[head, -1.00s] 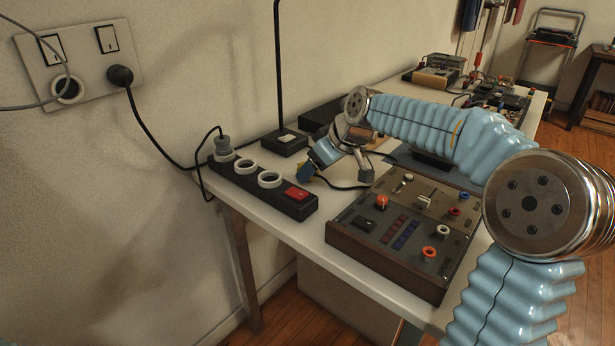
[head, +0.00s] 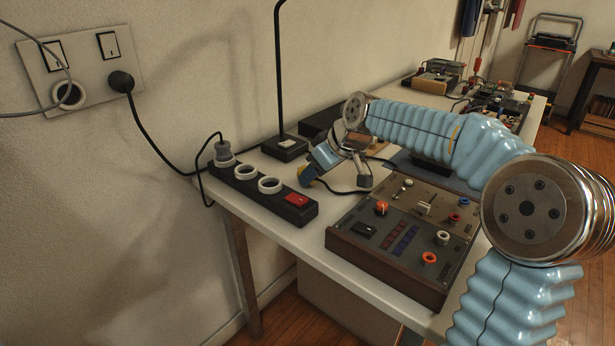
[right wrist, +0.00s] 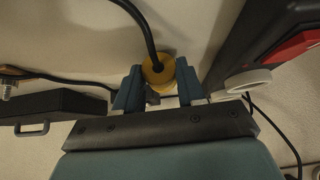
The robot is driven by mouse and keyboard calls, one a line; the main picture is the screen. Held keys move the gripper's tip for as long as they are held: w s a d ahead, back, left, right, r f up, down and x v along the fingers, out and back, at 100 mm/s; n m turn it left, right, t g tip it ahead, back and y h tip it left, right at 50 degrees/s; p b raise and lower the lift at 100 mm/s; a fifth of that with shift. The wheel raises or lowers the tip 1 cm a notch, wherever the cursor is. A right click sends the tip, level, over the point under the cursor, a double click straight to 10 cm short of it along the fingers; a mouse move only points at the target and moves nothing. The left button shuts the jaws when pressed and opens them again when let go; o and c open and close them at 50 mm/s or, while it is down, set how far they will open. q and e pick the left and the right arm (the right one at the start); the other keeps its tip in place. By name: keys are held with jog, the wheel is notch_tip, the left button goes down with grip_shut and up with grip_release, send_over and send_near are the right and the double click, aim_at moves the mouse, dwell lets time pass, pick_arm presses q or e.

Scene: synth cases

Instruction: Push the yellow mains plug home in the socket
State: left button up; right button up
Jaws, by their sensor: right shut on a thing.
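The yellow plug (head: 306,177) is in my right gripper (head: 313,170), just behind the red-switch end of the black power strip (head: 250,191). In the right wrist view the plug (right wrist: 157,72) sits between the two blue fingers of the gripper (right wrist: 158,88), its black cable leading up. Its pins are hidden. The strip has two empty white-ringed sockets, a middle one (head: 245,172) and one nearer the red switch (head: 270,185). The plug is apart from both. My left gripper is out of view.
A grey plug (head: 223,152) fills the strip's far-left socket. A control box (head: 405,235) stands right of the strip. A lamp base (head: 285,148) stands behind.

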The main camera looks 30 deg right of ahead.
jog(key=shift+r+p, duration=1.3)
jog(key=shift+r, duration=1.5)
